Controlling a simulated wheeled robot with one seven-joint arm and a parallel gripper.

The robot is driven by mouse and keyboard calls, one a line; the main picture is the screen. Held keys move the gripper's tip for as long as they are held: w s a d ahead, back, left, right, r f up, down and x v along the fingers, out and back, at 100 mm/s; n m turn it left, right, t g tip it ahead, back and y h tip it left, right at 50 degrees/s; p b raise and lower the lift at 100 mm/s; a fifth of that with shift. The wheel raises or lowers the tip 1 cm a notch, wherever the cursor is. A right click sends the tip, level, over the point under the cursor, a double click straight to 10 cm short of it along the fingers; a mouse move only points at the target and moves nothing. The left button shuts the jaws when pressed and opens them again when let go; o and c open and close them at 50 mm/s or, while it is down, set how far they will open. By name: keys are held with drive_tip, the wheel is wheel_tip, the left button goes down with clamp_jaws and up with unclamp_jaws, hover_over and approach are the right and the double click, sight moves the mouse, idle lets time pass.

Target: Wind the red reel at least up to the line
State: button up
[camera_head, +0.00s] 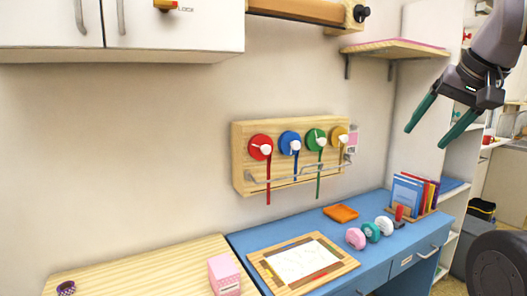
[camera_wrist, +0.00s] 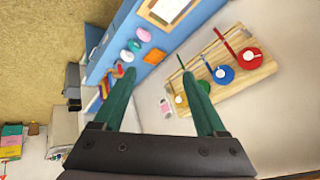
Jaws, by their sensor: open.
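The red reel (camera_head: 260,147) is at the left end of a wooden wall board (camera_head: 241,176), with a small white knob on its face. A red ribbon (camera_head: 268,188) hangs from it, past a grey metal bar (camera_head: 300,177), to below the board. The red reel also shows in the wrist view (camera_wrist: 250,55), at the board's right end. I cannot make out a separate line mark. My gripper (camera_head: 432,125) is open and empty, high at the right in the head view, well apart from the board. Its green fingers also show in the wrist view (camera_wrist: 160,88).
Blue (camera_head: 287,139), green (camera_head: 315,137) and yellow (camera_head: 341,131) reels share the board. Below, the blue desk (camera_head: 235,241) holds a framed sheet (camera_head: 338,266), orange tray (camera_head: 341,213), rolls and books. A shelf (camera_head: 392,47) is above right. The wall before the board is clear.

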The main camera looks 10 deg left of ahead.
drive_tip(key=w+a+f+n+t, duration=0.1)
drive_tip(key=w+a+f+t, duration=0.15)
drive_tip(key=w, duration=0.95)
drive_tip(key=n+t+y, duration=0.5)
drive_tip(key=n+y, duration=0.1)
drive_tip(key=y, duration=0.3)
approach(267, 151)
drive_tip(key=x, duration=0.8)
drive_tip(key=shift+w+a+r, duration=0.15)
clamp_jaws()
